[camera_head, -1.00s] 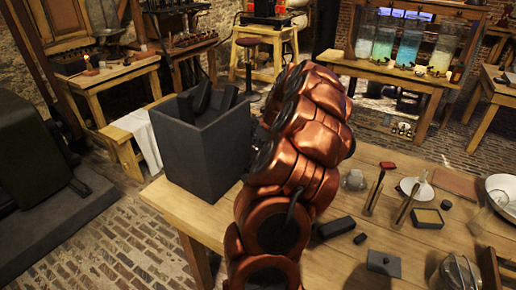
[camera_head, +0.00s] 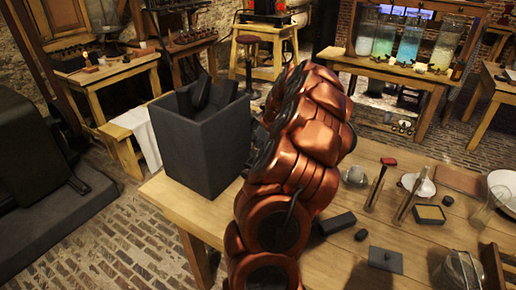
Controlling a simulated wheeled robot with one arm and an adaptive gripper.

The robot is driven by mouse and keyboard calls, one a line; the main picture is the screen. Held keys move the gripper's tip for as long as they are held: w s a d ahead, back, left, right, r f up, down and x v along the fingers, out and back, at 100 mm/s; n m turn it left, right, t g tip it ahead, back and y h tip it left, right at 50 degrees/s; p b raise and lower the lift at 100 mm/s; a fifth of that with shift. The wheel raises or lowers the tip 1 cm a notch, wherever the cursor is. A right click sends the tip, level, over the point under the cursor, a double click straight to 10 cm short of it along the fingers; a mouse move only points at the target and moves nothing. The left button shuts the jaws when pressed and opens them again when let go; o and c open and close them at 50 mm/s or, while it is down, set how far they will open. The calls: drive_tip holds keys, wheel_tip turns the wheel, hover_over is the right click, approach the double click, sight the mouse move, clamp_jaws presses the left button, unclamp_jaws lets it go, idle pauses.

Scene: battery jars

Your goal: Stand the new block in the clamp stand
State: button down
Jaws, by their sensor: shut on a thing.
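A tall dark grey open box (camera_head: 207,150) stands on the left end of the wooden table, with several black blocks (camera_head: 201,92) leaning up out of its mouth. I cannot tell which one is the new block. My copper arm rises in front of the middle of the table, close to the box's right side. It hides my gripper and anything in it. I cannot make out the clamp stand. Another black block (camera_head: 337,223) lies flat on the table just right of my arm.
A white bowl (camera_head: 501,184) sits at the far right. Brick floor (camera_head: 110,245) is clear at left.

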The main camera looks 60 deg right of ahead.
drive_tip(key=shift+f+b, duration=0.35)
drive_tip(key=shift+f, duration=0.2)
drive_tip(key=c, duration=0.7)
unclamp_jaws()
drive_tip(key=v, duration=1.2)
drive_tip(key=shift+r, duration=0.1)
